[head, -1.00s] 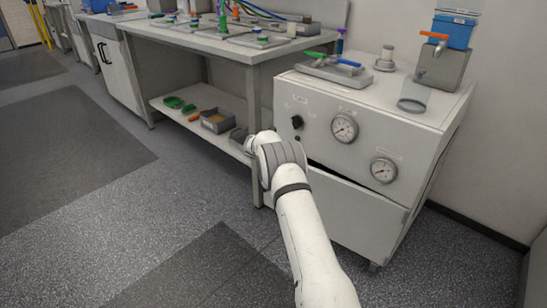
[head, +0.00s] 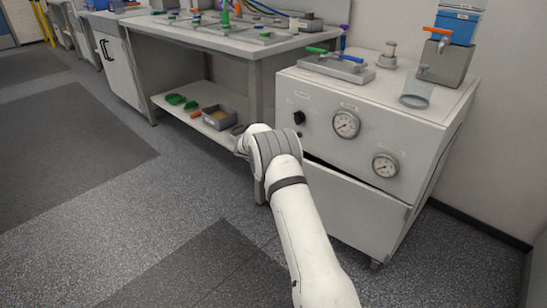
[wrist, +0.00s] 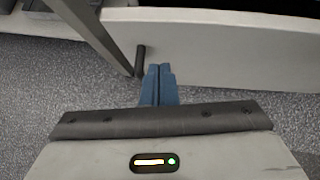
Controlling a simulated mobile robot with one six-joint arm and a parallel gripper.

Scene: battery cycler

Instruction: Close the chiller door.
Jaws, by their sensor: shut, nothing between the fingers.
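The chiller (head: 440,140) is a white cabinet with two round gauges. Its lower front door (head: 355,212) stands ajar, with a dark gap along its top edge. In the wrist view the pale door panel (wrist: 230,52) fills the upper right. A dark upright handle (wrist: 140,60) shows near its left end. My gripper (wrist: 159,68) is shut and empty, its blue fingertips overlapping the lower edge of the panel in the picture, just right of the handle. I cannot tell whether they touch the door. My arm hides the fingers and the door's left part in the head view.
A workbench (head: 260,52) with a lower shelf stands left of the chiller, its leg close to my wrist. The shelf holds a grey bin (head: 219,118) and small green parts. A tray (head: 335,67) and a tap container (head: 447,62) sit on the chiller. Floor at left is clear.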

